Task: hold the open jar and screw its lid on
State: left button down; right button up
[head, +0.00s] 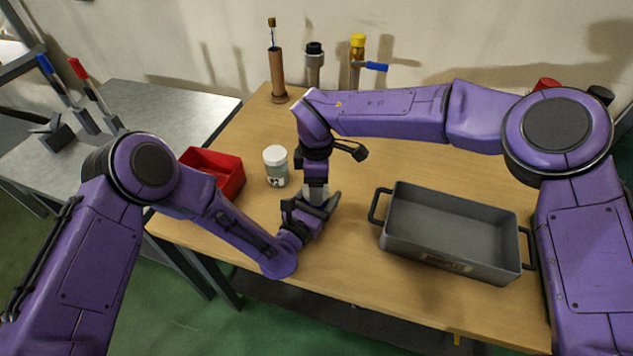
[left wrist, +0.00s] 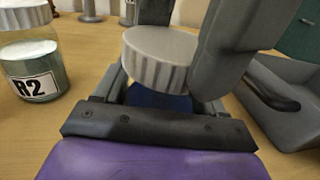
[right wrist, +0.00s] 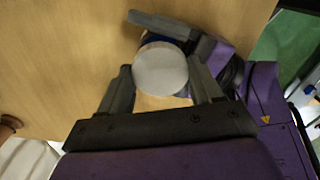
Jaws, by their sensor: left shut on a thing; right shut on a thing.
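A jar with blue contents (left wrist: 158,99) is between the fingers of my left gripper (head: 314,208), low over the table. Its lid is white and ridged (left wrist: 160,55) and sits directly above the blue part; it also shows in the right wrist view as a pale round disc (right wrist: 160,70). My right gripper (head: 316,186) comes down from above and is shut on the lid. My left gripper is shut on the jar. Most of the jar is hidden by fingers and lid, so I cannot tell how far the lid is seated.
A second white-lidded jar marked R2 (left wrist: 35,68) stands to the left on the wooden table (head: 330,275). A red bin (head: 228,176) is farther left. A grey handled tray (head: 455,263) stands at right. A brown tube stand (head: 277,75) and other holders stand at the back.

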jog(key=m, duration=0.6)
jog(key=shift+s+a+m, duration=0.15)
jog(key=shift+m, duration=2.15)
jog(key=o, duration=1)
jog(key=shift+r, duration=2.25)
